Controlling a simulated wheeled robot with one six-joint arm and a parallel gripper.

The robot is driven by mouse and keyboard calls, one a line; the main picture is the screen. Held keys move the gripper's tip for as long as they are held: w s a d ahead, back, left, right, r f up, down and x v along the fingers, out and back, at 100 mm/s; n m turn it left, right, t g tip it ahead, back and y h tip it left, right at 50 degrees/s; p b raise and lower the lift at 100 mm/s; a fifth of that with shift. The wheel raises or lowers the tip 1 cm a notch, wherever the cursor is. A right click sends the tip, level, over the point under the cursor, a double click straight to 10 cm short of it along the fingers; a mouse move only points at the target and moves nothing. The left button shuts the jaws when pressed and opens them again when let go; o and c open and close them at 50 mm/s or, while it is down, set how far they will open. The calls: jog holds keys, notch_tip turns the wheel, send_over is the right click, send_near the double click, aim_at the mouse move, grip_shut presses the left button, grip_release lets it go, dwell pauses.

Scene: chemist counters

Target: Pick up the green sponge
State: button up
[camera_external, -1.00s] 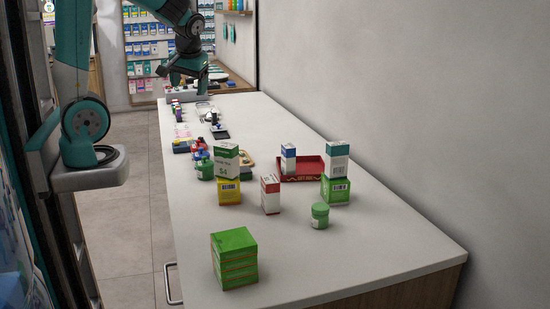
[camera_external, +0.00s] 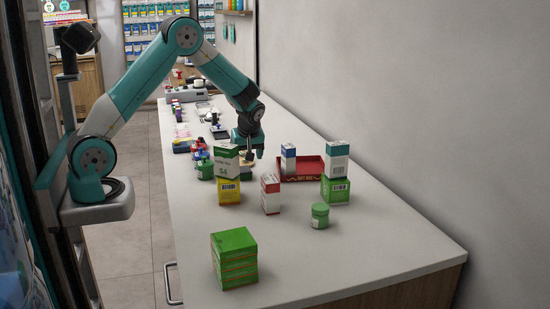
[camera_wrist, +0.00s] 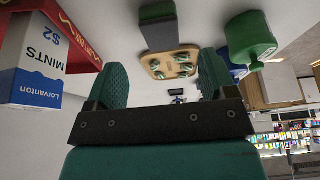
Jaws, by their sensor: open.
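A small block with a dull green face and a grey side (camera_wrist: 158,28) lies at the top middle of the wrist view; it looks like the green sponge. It sits beside a tan board (camera_wrist: 150,62) with green shapes on it. In the external view the block is mostly hidden behind a stacked green-and-white box (camera_external: 227,163). My gripper (camera_external: 250,153) hangs low over the counter, behind that box and left of the red tray. In the wrist view my gripper (camera_wrist: 162,82) has its two green fingers wide apart, with nothing between them. The block lies beyond the fingertips, apart from them.
A red tray (camera_external: 302,176) and a blue-and-white mints box (camera_external: 288,160) stand right of my gripper. A green jar (camera_wrist: 250,40) stands close to the board. Other boxes, a green jar (camera_external: 320,215) and a green stack (camera_external: 234,258) are nearer the camera. The front right counter is clear.

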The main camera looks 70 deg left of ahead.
aim_at(245, 170)
jog(key=p+x, duration=0.1)
jog(key=x, duration=0.6)
jog(key=shift+d+f+p, duration=0.1)
jog(key=shift+f+p, duration=0.05)
jog(key=shift+p, duration=0.15)
jog(key=c, duration=1)
